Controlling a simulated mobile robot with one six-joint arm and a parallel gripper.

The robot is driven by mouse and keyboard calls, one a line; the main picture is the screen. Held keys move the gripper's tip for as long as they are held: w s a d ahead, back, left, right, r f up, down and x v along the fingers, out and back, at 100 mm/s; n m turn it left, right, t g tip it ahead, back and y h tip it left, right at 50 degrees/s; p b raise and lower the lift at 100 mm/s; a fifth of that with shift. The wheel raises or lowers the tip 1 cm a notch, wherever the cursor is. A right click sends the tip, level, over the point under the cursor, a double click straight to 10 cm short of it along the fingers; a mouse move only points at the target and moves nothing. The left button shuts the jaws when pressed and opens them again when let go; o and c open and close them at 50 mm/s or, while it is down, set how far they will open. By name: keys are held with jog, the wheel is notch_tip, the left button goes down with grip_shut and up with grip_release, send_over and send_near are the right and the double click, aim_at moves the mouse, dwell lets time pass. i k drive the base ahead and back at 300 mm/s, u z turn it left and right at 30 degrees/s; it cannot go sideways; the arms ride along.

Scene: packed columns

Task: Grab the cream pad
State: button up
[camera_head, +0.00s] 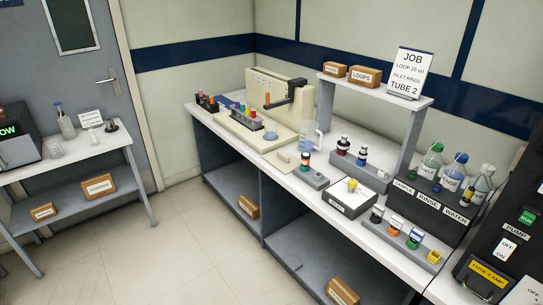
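A small flat cream piece (284,157), which looks like the cream pad, lies on the white counter (232,137) near its front edge. It sits in front of the cream apparatus (262,90) and left of a small grey block holding a dark-capped vial (305,160). Its exact shape is too small to tell. My gripper is not in view.
A clear beaker (310,135) stands behind the cream piece. A colored tube rack (246,117) is to its left; a white box (350,197) and bottles (432,158) are to its right. A raised shelf (378,90) is behind. The floor (165,240) in front is clear.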

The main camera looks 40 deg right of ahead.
aim_at(281, 160)
jog(key=u, duration=0.2)
jog(key=i, duration=1.3)
jog(key=u, duration=0.2)
